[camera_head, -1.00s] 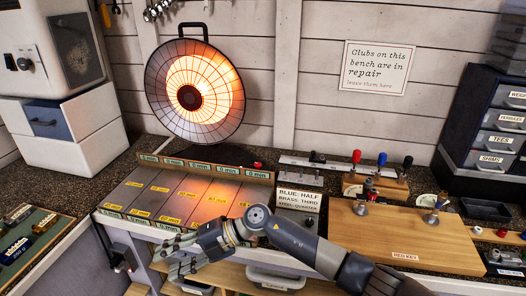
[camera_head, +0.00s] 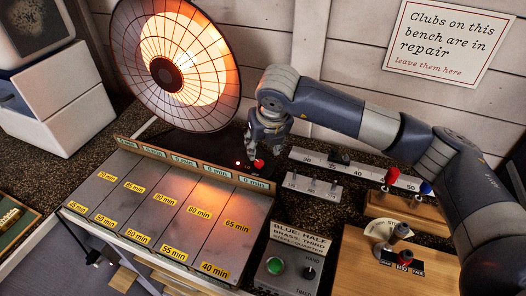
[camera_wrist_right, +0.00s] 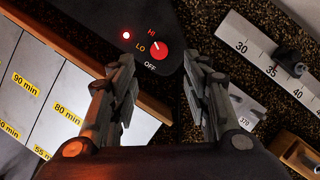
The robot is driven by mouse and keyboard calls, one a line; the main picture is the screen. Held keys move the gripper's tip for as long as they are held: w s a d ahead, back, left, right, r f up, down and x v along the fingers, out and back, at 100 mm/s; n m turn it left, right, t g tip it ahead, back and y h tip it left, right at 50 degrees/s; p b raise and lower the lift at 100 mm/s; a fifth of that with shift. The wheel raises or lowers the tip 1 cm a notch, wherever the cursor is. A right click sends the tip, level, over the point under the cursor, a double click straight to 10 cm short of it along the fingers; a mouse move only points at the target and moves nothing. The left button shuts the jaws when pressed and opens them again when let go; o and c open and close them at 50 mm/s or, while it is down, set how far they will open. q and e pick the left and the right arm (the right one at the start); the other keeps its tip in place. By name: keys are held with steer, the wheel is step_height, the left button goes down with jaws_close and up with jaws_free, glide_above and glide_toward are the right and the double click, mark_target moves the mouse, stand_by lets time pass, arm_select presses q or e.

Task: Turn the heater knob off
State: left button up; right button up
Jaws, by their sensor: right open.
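The heater (camera_head: 177,66) glows orange behind its wire grille at the back of the bench. Its red knob (camera_head: 259,164) sits on the dark base, beside a lit red indicator; the knob also shows in the right wrist view (camera_wrist_right: 161,51), with HI, LO and OFF marked around it. The white pointer line on the knob points up-left, toward the HI and LO marks and away from OFF. My right gripper (camera_head: 262,145) is just above the knob. In the right wrist view its open fingers (camera_wrist_right: 163,88) stand either side, apart from the knob. My left gripper is out of view.
A board of grey minute-marked panels (camera_head: 190,215) lies in front of the heater. A ruler strip (camera_head: 335,168) and a small peg block (camera_head: 312,186) lie right of the knob. A labelled switch box (camera_head: 290,262) and a wooden board (camera_head: 350,265) are nearer the front.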

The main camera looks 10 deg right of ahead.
mark_target(259, 162)
steer(key=p+x, duration=0.1)
steer(key=x, duration=0.3)
steer(key=shift+a+f+p, duration=0.1)
steer(key=shift+f+p, duration=0.25)
steer(key=shift+p, duration=0.05)
steer(key=p+x, duration=0.1)
steer(key=x, duration=0.2)
steer(key=shift+w+f, duration=0.2)
steer(key=shift+f, duration=0.2)
steer(key=shift+w+f, duration=0.15)
steer(key=shift+f, duration=0.2)
steer(key=shift+c, duration=0.3)
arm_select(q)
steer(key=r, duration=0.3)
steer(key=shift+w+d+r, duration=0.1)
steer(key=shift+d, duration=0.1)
arm_select(e)
jaws_close()
